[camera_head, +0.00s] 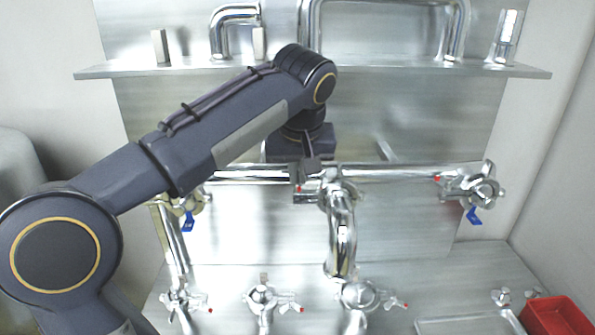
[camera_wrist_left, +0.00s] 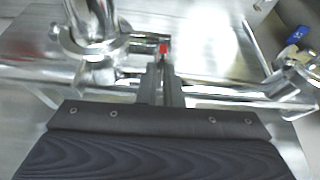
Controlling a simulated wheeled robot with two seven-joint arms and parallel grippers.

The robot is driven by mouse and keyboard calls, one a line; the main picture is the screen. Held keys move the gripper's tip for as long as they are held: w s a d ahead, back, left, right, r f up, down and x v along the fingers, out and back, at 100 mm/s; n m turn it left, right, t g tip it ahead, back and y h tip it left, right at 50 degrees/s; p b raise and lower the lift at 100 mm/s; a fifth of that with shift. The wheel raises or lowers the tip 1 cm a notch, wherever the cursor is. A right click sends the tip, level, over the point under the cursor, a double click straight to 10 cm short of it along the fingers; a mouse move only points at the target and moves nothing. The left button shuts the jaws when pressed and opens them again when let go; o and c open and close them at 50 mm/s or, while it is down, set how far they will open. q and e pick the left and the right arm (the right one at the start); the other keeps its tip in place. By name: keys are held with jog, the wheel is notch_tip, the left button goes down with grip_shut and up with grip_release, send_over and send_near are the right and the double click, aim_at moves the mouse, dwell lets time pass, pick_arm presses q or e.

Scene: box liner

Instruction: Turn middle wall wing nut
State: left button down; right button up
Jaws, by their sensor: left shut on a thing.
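The middle wall wing nut has a red tip (camera_head: 298,189) and sits on the left side of a shiny clamp (camera_head: 335,190) on the horizontal wall pipe. My left gripper (camera_head: 303,176) reaches it from above, with its dark fingers shut on the wing nut and partly hiding it. In the left wrist view, the fingers (camera_wrist_left: 160,78) are close together around the nut, with its red tip (camera_wrist_left: 163,48) showing just beyond them. The clamp (camera_wrist_left: 92,45) stands left of the fingers there. My right gripper is not in view.
A clamp with a blue-handled valve (camera_head: 474,215) is at the right pipe end; another blue handle (camera_head: 188,222) is at the left. Several clamps with red-tipped wing nuts line the lower bench. A shelf (camera_head: 420,70) runs above. A red bin (camera_head: 556,318) stands lower right.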

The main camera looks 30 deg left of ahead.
pick_arm(q)
jog(key=shift+n, duration=0.4)
jog(key=c, duration=1.6)
grip_release()
jog(key=v, duration=0.7)
jog(key=shift+d+r, duration=0.15)
jog(key=shift+r, duration=0.25)
jog(key=shift+f, duration=0.1)
